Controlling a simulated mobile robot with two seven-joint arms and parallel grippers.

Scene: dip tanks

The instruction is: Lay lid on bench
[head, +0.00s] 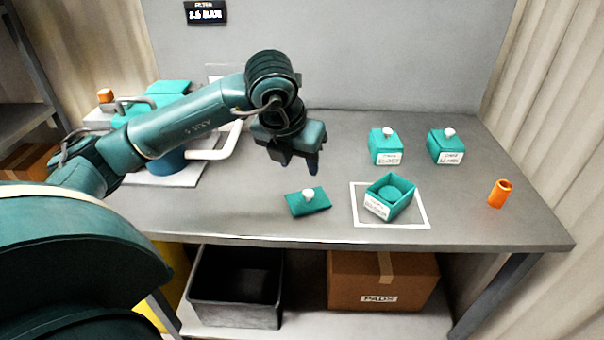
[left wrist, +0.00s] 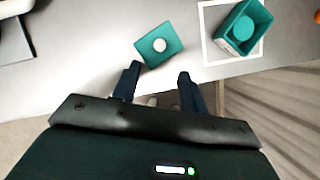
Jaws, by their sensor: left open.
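The teal lid (head: 307,202) with a white knob lies flat on the grey bench (head: 260,218), near its front edge. It also shows in the left wrist view (left wrist: 168,53), just beyond the fingertips. The open teal box (head: 390,197) stands inside a white square outline to the right of the lid, with a round teal thing inside it. My left gripper (head: 300,165) is open and empty, above and a little behind the lid. In the left wrist view its two fingers (left wrist: 158,80) are spread, apart from the lid. My right gripper is not in view.
A black bin (head: 236,287) and a cardboard box (head: 381,281) sit below the bench.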

